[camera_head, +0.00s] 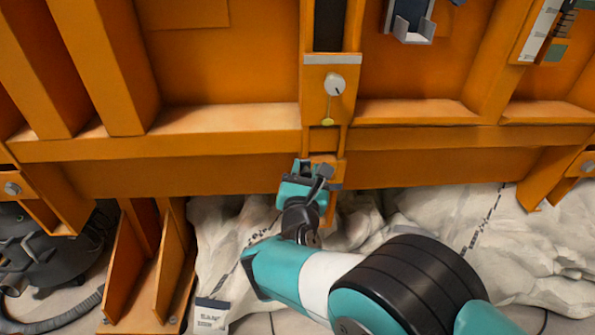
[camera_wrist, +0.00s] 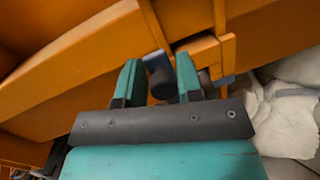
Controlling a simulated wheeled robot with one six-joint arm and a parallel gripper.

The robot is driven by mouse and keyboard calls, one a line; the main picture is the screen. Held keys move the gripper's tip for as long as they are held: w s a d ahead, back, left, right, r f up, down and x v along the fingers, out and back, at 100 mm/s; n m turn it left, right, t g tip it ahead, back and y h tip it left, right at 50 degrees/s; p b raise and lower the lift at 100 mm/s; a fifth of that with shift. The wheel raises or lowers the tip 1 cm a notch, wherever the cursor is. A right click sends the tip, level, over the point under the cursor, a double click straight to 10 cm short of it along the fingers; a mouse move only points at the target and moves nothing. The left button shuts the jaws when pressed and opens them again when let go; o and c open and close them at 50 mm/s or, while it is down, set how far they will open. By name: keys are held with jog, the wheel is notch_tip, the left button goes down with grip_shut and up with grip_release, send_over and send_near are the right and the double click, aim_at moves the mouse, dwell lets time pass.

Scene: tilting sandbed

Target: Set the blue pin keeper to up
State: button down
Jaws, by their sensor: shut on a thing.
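The blue pin keeper (camera_wrist: 155,60) shows in the wrist view as a small blue piece against the orange frame, with a dark round knob (camera_wrist: 162,85) in front of it. My gripper (camera_wrist: 158,72) has its two teal fingers on either side of the knob, shut on it.
A white round knob (camera_head: 334,84) with a small yellow tag (camera_head: 327,122) below it is on the orange upright (camera_head: 315,100). White sacks (camera_head: 425,220) lie under the beam. A black machine with a hose (camera_head: 40,255) stands at the left. A grey bracket (camera_head: 410,25) hangs at the top.

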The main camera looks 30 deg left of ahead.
jog(key=shift+r, duration=0.15)
jog(key=shift+w, duration=0.1)
jog(key=c, duration=1)
grip_release()
jog(key=shift+o, duration=0.2)
jog(key=b+v, duration=1.2)
jog(key=b, duration=0.1)
jog(key=shift+f, duration=0.2)
jog(key=shift+r, duration=0.1)
